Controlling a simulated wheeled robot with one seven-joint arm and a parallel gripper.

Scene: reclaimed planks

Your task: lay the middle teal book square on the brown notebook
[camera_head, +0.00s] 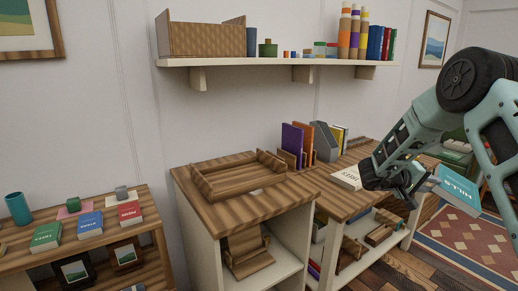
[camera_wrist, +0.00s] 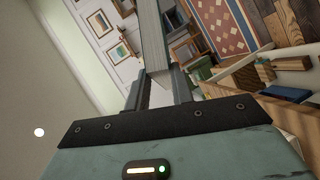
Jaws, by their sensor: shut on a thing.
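A teal-blue book (camera_head: 459,189) with white lettering is held by my gripper (camera_head: 424,186) at the right of the head view, in the air past the bench's right part. In the wrist view the same book (camera_wrist: 152,38) shows edge-on, its pale page block between the two fingers. My gripper (camera_wrist: 158,88) is shut on it. The book is tilted in the head view. I cannot make out a brown notebook in either view; my arm covers part of the right side.
A cream book (camera_head: 347,177) lies on the wooden bench just left of my gripper. A wooden tray (camera_head: 235,182), upright folders (camera_head: 296,141) and a grey file holder (camera_head: 325,142) stand on the bench. Green, blue and red books (camera_head: 89,223) lie on the low left shelf. A patterned rug (camera_head: 464,240) covers the floor.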

